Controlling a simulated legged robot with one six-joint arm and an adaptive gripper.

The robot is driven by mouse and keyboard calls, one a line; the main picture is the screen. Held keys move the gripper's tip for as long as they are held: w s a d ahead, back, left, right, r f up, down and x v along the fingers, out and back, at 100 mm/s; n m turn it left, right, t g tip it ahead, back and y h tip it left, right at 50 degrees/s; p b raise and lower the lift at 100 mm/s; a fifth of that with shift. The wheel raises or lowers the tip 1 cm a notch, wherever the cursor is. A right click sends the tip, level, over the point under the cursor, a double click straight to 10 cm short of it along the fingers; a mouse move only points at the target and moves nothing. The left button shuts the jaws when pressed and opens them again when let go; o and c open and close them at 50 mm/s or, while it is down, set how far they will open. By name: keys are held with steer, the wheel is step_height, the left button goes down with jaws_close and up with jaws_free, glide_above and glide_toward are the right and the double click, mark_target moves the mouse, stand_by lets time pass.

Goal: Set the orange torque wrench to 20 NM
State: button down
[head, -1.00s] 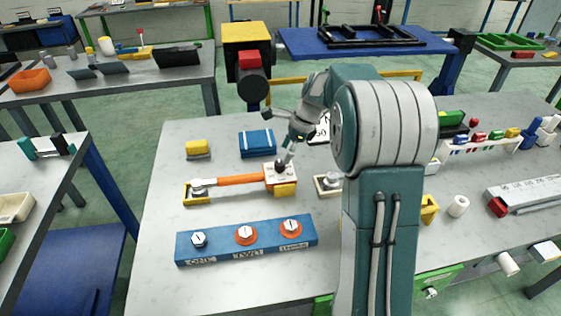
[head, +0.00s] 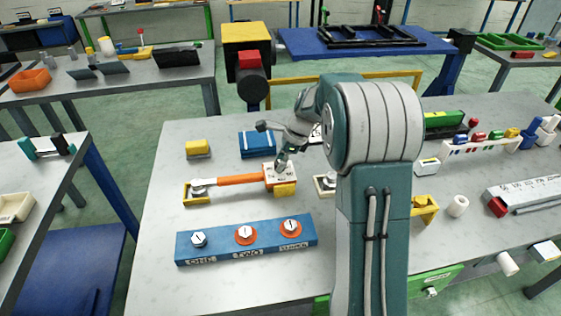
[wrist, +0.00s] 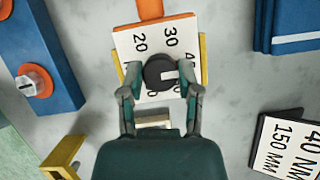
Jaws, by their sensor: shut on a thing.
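The orange torque wrench (head: 238,180) lies across yellow supports on the grey bench, with its white dial plate (head: 281,176) at the right end. In the wrist view the plate (wrist: 127,50) shows 20, 30 and part of 40; lower figures are partly covered. A black round knob (wrist: 155,72) with a white mark sits at the plate's middle. The mark lies on the knob's right side, away from the 20; its exact reading is unclear. My gripper (head: 281,166) is shut on the knob from above; its two fingers (wrist: 160,82) flank it in the wrist view.
A blue block (head: 215,253) with several dials lies in front of the wrench. A blue case (head: 257,144) and a yellow block (head: 198,149) lie behind it. A card reading 40 NM, 150 MM (wrist: 285,145) lies nearby.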

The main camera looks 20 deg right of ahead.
steer(key=shift+f+n, duration=0.1)
steer(key=shift+n, duration=0.2)
steer(key=n+g, duration=0.2)
steer(key=n, duration=0.3)
steer(key=shift+w, duration=0.1)
steer(key=n+g, duration=0.1)
steer(key=n, duration=0.2)
steer(key=n+g+h, duration=0.1)
steer(key=n, duration=0.2)
steer(key=shift+f+n+g, duration=0.1)
steer(key=shift+n+g, duration=0.2)
steer(key=shift+n, duration=0.1)
steer(key=n+h, duration=0.1)
steer(key=n, duration=0.2)
steer(key=n+g+h, duration=0.1)
steer(key=n, duration=0.2)
steer(key=shift+w+a, duration=0.1)
steer(key=shift+a, duration=0.05)
steer(key=n+h, duration=0.2)
steer(key=n, duration=0.3)
steer(key=shift+n, duration=0.4)
steer(key=shift+c, duration=1.5)
jaws_free()
